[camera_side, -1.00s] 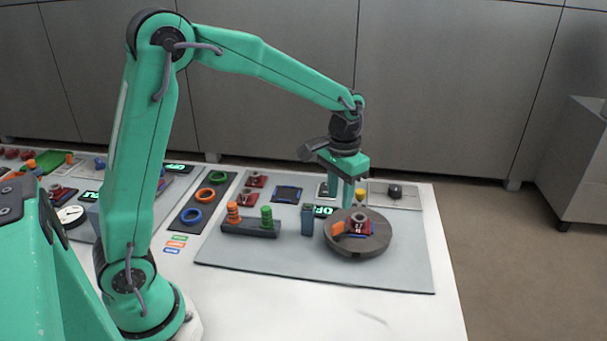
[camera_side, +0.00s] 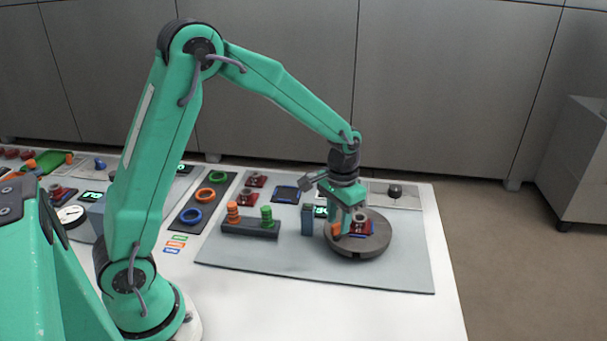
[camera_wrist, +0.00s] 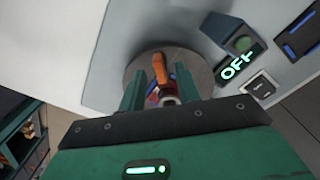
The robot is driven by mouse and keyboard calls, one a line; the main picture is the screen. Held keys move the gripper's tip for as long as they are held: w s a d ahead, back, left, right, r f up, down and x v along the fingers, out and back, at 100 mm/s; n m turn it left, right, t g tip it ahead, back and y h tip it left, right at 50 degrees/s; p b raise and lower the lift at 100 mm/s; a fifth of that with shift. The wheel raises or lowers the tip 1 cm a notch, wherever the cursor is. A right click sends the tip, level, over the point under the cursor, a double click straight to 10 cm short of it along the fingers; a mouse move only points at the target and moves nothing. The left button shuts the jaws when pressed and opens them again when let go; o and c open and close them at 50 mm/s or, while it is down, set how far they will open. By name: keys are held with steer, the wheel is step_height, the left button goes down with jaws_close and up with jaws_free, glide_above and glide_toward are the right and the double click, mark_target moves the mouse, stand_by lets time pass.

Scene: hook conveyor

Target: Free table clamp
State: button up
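The round grey turntable (camera_side: 378,243) stands on the grey mat at the right. It bears a red part with a grey ring (camera_side: 360,226) and a blue edge. An orange clamp lever (camera_side: 337,230) sits at the left of that part. My gripper (camera_side: 346,218) is low over the turntable, right at the lever. In the wrist view my gripper's two green fingers (camera_wrist: 160,88) are apart, with the orange lever (camera_wrist: 160,68) and part of the red part between them. I see no clear contact of the fingers on the lever.
A dark block with orange and green ring stacks (camera_side: 250,228) stands left of the turntable, and a small blue-grey block (camera_side: 307,220) stands between them. A lit sign (camera_wrist: 238,65) reads OFF. The mat's front (camera_side: 300,272) is clear.

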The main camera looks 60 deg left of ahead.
steer(key=shift+f, duration=0.35)
steer(key=shift+c, duration=0.2)
jaws_close()
